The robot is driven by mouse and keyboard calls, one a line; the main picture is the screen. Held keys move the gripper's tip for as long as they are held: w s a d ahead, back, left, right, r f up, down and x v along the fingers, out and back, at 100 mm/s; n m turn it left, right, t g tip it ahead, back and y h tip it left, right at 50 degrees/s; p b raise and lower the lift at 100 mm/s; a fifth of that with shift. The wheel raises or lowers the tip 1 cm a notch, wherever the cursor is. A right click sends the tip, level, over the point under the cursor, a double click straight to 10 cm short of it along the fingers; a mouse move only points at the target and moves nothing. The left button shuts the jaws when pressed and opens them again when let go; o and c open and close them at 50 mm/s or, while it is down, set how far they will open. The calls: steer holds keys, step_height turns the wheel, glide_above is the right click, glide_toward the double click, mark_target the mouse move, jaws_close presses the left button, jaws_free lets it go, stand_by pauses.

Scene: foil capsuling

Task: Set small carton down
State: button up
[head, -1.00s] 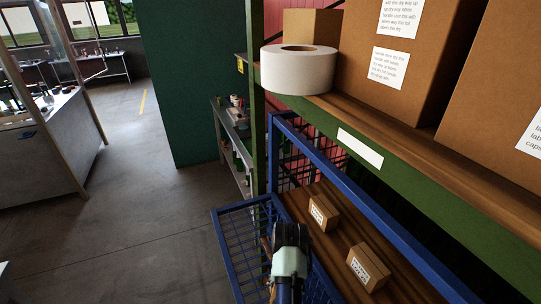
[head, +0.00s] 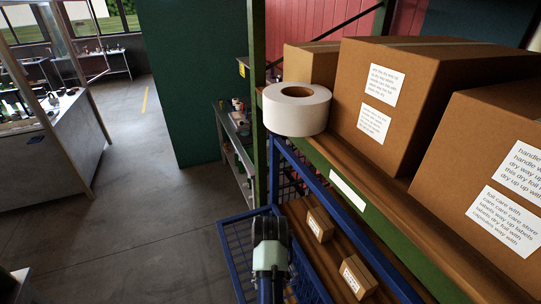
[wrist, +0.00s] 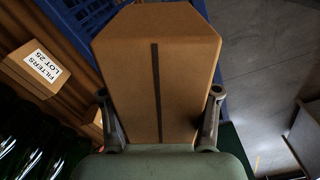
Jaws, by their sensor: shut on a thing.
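A small brown carton (wrist: 158,75) with a dark strip down its face fills the middle of the wrist view. My gripper (wrist: 160,98) has one finger on each side of it and is shut on it. In the head view my gripper (head: 269,246) is seen from behind, beside the lower shelf, and hides the held carton. Two other small labelled cartons stand on the lower wooden shelf, a farther one (head: 319,225) and a nearer one (head: 357,279). A labelled carton (wrist: 38,70) also shows at the left in the wrist view.
A blue mesh gate (head: 238,255) stands open left of my gripper, and a blue rail (head: 318,185) runs along the lower shelf. Above, a green-edged shelf (head: 385,228) holds a white tape roll (head: 296,110) and large cartons (head: 400,100). Dark green bottles (wrist: 35,145) show lower left.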

steer(key=shift+r, duration=0.1)
stand_by(0.3)
steer(key=shift+s, duration=0.1)
steer(key=s+f, duration=0.8)
steer(key=s, duration=0.2)
steer(key=shift+s+f, duration=0.1)
steer(key=shift+f, duration=0.3)
